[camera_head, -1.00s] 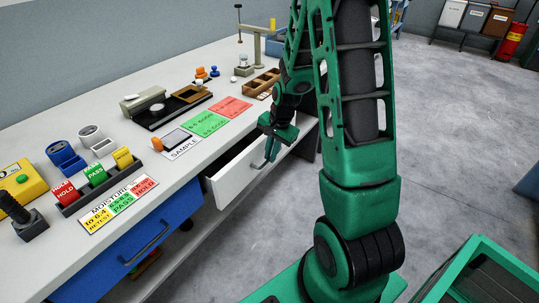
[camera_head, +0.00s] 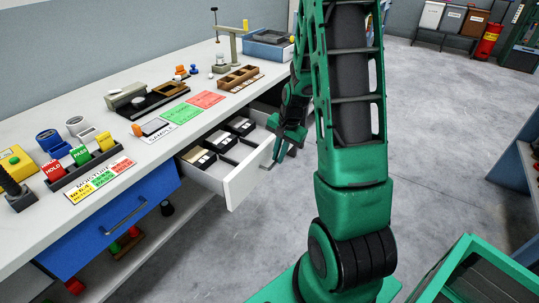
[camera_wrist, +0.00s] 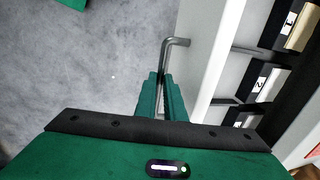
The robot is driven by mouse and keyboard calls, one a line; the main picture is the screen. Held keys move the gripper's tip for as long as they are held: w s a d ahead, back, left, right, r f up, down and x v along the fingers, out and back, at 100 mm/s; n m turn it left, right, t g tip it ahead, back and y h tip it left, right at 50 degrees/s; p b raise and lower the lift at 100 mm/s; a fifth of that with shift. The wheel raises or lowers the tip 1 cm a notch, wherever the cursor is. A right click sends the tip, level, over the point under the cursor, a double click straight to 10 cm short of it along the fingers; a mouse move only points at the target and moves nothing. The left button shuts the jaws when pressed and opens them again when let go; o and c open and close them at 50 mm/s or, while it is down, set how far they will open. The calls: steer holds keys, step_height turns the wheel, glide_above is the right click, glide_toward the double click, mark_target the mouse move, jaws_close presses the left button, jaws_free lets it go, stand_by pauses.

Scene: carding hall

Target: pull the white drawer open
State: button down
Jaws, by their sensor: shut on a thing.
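The white drawer (camera_head: 236,182) is pulled well out from under the worktop, and its inside shows dark compartments with several labelled blocks. My gripper (camera_head: 284,150) is at the front face of the drawer, shut on the drawer's metal handle (camera_head: 268,163). In the wrist view my gripper's green fingers (camera_wrist: 162,98) close around the handle bar (camera_wrist: 175,42), beside the white front panel (camera_wrist: 203,50).
A blue drawer (camera_head: 110,220) sits shut to the left under the worktop (camera_head: 55,116). The worktop holds a moisture card (camera_head: 98,180), a sample card and small tools. A green crate (camera_head: 480,275) stands at the lower right. The floor (camera_head: 430,150) beyond my arm is clear.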

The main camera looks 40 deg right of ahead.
steer(key=shift+s+d, duration=0.35)
steer(key=shift+s, duration=0.2)
steer(key=shift+s+d, duration=0.3)
steer(key=shift+s, duration=0.2)
steer(key=shift+r, duration=0.1)
steer(key=c, duration=1.8)
jaws_free()
steer(key=shift+c, duration=0.2)
steer(key=shift+a, duration=0.15)
step_height(320, 180, up, 10)
steer(key=s, duration=0.1)
steer(key=shift+s+d+r, duration=0.2)
steer(key=shift+s+d, duration=0.15)
steer(key=shift+s, duration=0.05)
